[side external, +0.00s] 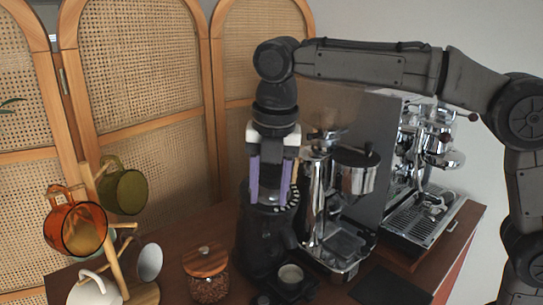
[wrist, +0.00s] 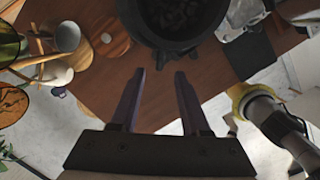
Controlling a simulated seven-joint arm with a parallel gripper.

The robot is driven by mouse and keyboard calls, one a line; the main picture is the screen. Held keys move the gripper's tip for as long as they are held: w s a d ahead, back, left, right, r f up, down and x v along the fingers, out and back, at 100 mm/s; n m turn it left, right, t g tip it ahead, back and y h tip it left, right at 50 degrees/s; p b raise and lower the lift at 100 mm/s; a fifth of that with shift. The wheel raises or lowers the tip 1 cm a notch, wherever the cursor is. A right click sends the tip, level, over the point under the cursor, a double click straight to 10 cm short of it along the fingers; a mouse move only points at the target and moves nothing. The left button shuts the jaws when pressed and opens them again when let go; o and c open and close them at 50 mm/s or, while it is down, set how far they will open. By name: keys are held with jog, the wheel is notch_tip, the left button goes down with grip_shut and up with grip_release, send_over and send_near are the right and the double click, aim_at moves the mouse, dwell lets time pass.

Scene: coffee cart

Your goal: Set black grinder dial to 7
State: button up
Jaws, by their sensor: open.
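The black grinder (side external: 262,240) stands upright on the wooden cart top. A ring with white marks, which looks like its dial (side external: 284,206), shows partly behind my fingers; its number cannot be read. My gripper (side external: 269,198) points down at the upper part of the grinder, its two purple fingers apart with nothing seen clamped between them. In the wrist view my gripper (wrist: 160,73) is open, and the grinder's round dark top (wrist: 178,42) lies just beyond the fingertips. Whether a finger touches the dial cannot be told.
A silver grinder (side external: 314,200) stands close to the right, with an espresso machine (side external: 420,205) beyond. A wood-lidded jar (side external: 207,287) of beans is at front left. A mug tree (side external: 111,262) holds several mugs. A small cup (side external: 291,274) sits at the grinder's base.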

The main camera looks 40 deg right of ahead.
notch_tip(320, 180, up, 8)
jog(key=s, duration=0.1)
jog(key=shift+a, duration=0.2)
jog(key=shift+s+r, duration=0.1)
